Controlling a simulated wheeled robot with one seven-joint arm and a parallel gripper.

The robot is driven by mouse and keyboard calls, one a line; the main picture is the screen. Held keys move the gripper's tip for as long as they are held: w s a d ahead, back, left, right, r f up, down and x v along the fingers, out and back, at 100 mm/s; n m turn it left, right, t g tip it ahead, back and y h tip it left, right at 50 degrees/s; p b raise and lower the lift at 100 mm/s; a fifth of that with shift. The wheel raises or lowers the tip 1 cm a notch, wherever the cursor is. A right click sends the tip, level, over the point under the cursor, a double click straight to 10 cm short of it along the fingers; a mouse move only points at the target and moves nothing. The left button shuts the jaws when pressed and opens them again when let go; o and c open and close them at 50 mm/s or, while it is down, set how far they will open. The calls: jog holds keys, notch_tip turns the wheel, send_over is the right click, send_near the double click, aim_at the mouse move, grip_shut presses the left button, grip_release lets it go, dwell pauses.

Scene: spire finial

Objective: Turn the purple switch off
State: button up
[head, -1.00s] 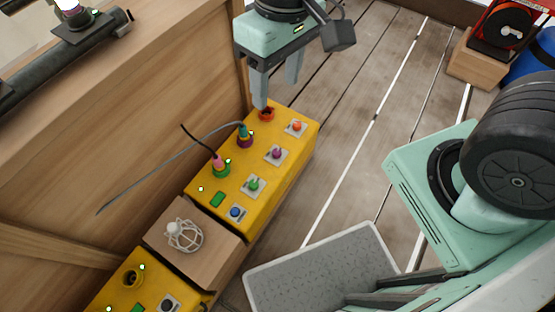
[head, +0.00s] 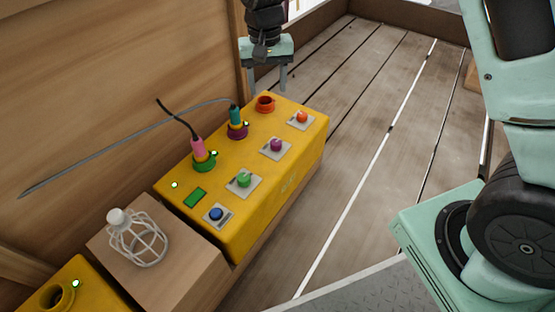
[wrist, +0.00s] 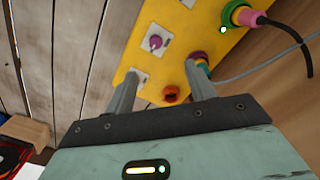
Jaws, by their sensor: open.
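The purple switch (head: 277,145) is a small knob on a pale square plate on top of the yellow box (head: 285,185). It sits between the orange switch (head: 302,117) and the green switch (head: 243,180). It also shows in the wrist view (wrist: 156,42), ahead of the fingers and apart from them. My gripper (head: 268,90) is open and empty, above the far end of the box near the orange socket (head: 265,103). In the wrist view its fingers (wrist: 160,78) are spread wide.
A pink plug (head: 197,147) with a black cable stands in the green socket (head: 204,162). A blue button (head: 216,214) is at the near end. A wooden block with a white wire cage (head: 138,240) stands nearer.

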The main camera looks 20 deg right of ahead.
jog(key=b, duration=0.2)
send_near(276, 142)
jog(key=shift+m, duration=0.4)
notch_tip(276, 142, down, 9)
jog(key=b, duration=0.8)
jog(key=shift+s+b, duration=0.15)
jog(key=shift+b, duration=0.25)
jog(key=shift+r, duration=0.1)
jog(key=shift+d, duration=0.1)
jog(key=c, duration=1)
